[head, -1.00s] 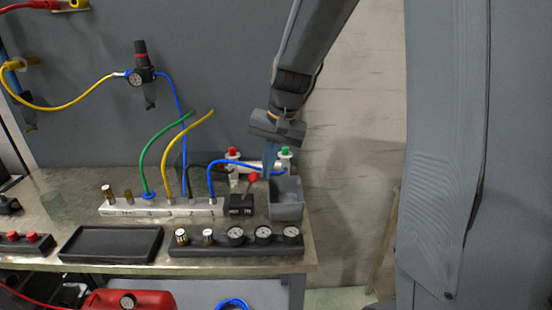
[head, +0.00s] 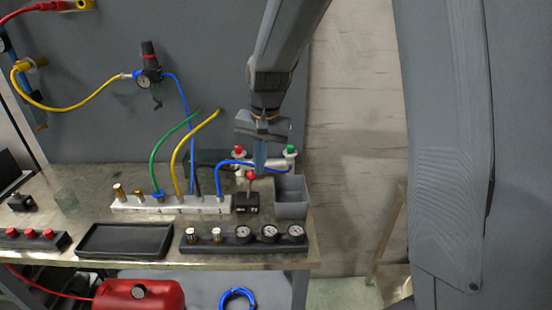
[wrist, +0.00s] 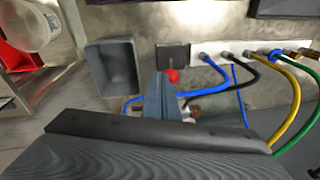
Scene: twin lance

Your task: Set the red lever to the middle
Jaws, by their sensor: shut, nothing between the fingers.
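The red lever's round knob (head: 251,175) sits on a short stem above a small black block (head: 246,203) on the bench. In the head view the lever stands close to upright, with its knob slightly right of the block's middle. My gripper (head: 259,168) is shut and empty, pointing down just right of the knob. In the wrist view the closed fingertips (wrist: 161,85) are beside the red knob (wrist: 172,75), on the grey bin's side. Whether they touch it I cannot tell. The black block (wrist: 173,56) shows beyond the knob.
A grey open bin (head: 291,198) stands close to the right of the lever block. A white manifold (head: 170,205) with colored hoses is at its left. A blue hose (head: 222,166) arches behind the lever. A black gauge strip (head: 243,239) and a black tray (head: 125,240) lie in front.

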